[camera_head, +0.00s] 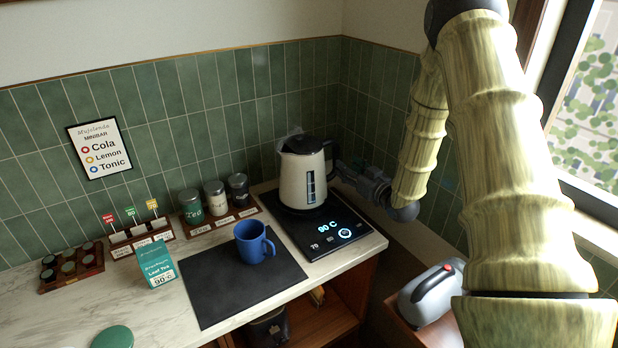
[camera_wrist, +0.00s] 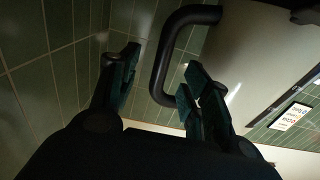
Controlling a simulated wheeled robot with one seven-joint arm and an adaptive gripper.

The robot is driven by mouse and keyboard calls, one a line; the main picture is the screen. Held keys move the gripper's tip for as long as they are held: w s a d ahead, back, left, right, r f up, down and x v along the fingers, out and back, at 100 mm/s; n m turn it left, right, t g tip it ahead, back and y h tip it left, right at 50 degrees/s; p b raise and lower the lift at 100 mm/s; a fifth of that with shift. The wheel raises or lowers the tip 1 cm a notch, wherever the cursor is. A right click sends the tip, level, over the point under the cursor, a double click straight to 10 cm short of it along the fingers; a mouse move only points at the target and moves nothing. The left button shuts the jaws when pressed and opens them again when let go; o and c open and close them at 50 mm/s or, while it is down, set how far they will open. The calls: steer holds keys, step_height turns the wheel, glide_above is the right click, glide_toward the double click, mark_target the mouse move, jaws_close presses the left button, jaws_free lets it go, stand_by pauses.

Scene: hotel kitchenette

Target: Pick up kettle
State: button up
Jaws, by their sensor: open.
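The cream kettle (camera_head: 300,180) with a black lid stands upright on the black heating base (camera_head: 345,250) on the counter's right end. Its black handle is on the right side, toward my arm. In the wrist view, my gripper (camera_wrist: 158,85) is open. The kettle's black handle (camera_wrist: 165,55) shows between its two fingers, and the kettle's pale body (camera_wrist: 255,60) lies to the right. I cannot tell whether either finger touches the handle.
A blue mug (camera_head: 252,242) stands on a dark mat (camera_head: 215,290). Several canisters (camera_head: 215,198) stand on a rack left of the kettle. The green tiled wall (camera_head: 350,105) is close behind the kettle.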

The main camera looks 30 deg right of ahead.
steer(key=w, duration=0.2)
steer(key=w+p, duration=0.1)
steer(key=w+f+p, duration=0.1)
steer(key=w, duration=0.1)
steer(key=shift+w+a+f, duration=0.1)
steer(key=shift+w+a, duration=0.2)
steer(key=shift+a, duration=0.1)
steer(key=shift+c, duration=0.4)
